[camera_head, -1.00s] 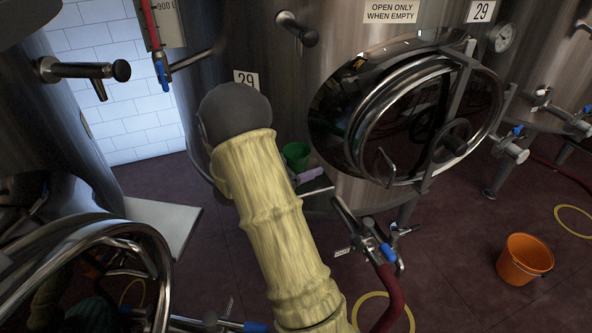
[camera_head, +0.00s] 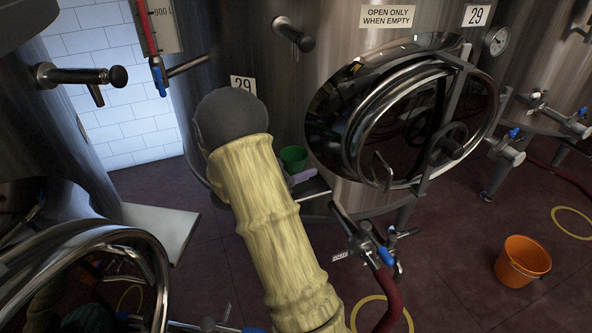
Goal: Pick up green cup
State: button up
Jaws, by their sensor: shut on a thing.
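The green cup (camera_head: 293,158) stands upright in the middle of the view, just right of my arm, in front of the big steel tank. My arm, in a yellow sleeve with a dark rounded end, reaches up from the bottom and covers the area left of the cup.
The tank's round hatch (camera_head: 418,122) bulges out right of the cup. A valve (camera_head: 368,243) with a red hose (camera_head: 390,300) stands below it. An orange bucket (camera_head: 523,262) is on the floor at right. A pale platform (camera_head: 160,228) lies at left.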

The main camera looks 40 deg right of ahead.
notch_tip(320, 180, up, 10)
jog(key=p, duration=0.2)
jog(key=shift+w, duration=0.1)
dwell(0.6)
